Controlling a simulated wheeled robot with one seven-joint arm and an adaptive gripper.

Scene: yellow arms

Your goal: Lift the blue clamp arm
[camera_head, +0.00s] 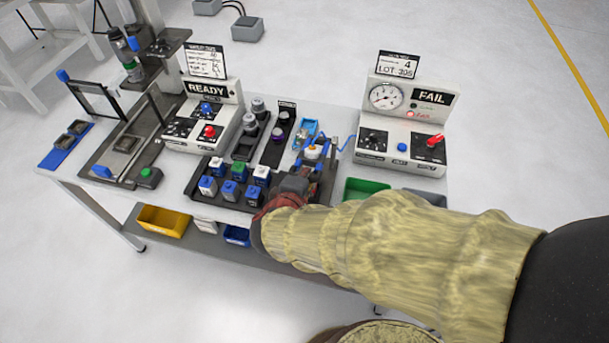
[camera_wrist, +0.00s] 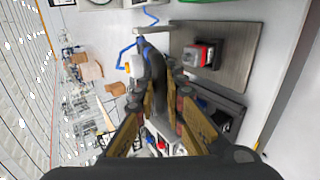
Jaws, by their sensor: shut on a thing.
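The blue clamp arm (camera_head: 314,166) stands at the right end of the dark fixture tray in the head view, close in front of my gripper (camera_head: 303,178). In the wrist view its thin blue frame (camera_wrist: 122,56) shows beside a dark curved grip (camera_wrist: 156,78). My gripper (camera_wrist: 164,92) has its yellow-faced fingers on either side of this grip and is shut on it. A white and orange knob (camera_head: 313,152) sits by the clamp. My arm and gripper hide the lower part of the clamp in the head view, so I cannot tell how far it is raised.
The FAIL tester (camera_head: 440,165) stands to the right, with a blue hose towards the clamp. Several blue and white blocks (camera_head: 230,189) stand left of my gripper. The READY box (camera_head: 208,142) is further left. A green bin (camera_head: 367,188) is near my wrist.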

